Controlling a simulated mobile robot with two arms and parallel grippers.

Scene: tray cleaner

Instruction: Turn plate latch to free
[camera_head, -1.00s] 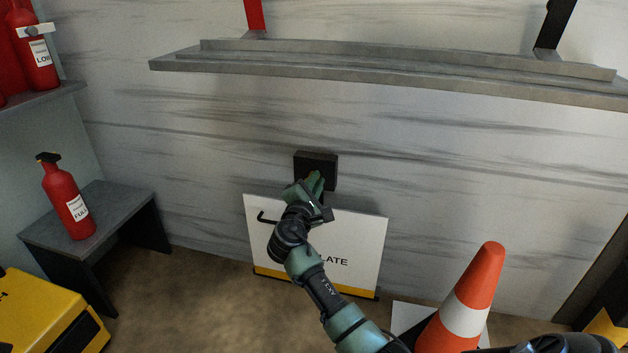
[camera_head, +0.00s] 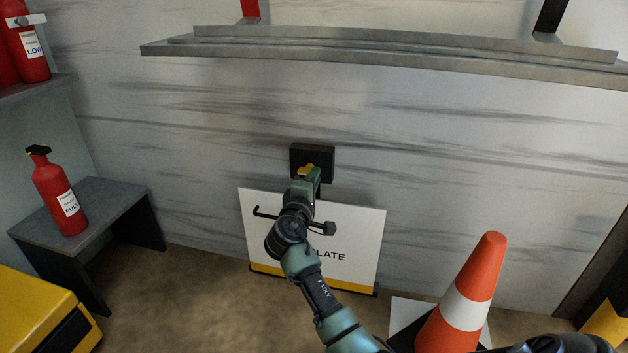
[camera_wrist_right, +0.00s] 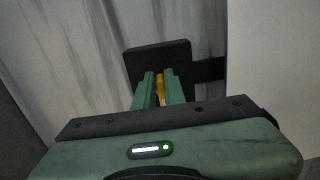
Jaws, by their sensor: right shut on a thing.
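The plate (camera_head: 365,225) is a white board with a yellow lower band and the letters "LATE" visible; it stands against the wall. The latch is a yellow piece (camera_head: 308,169) on a black block (camera_head: 325,156) fixed to the wall just above the plate. My right gripper (camera_head: 306,176) reaches up in front of the plate and is shut on the yellow latch. In the right wrist view the yellow latch (camera_wrist_right: 160,88) shows between the green fingers, in front of the black block (camera_wrist_right: 150,58). My arm hides part of the plate and its lettering. My left gripper is not in view.
An orange and white cone (camera_head: 474,285) stands on the floor at the right. A grey shelf (camera_head: 400,58) runs along the wall above. A red extinguisher (camera_head: 58,190) stands on a small grey table (camera_head: 100,200) at the left. A yellow case (camera_head: 30,305) is at lower left.

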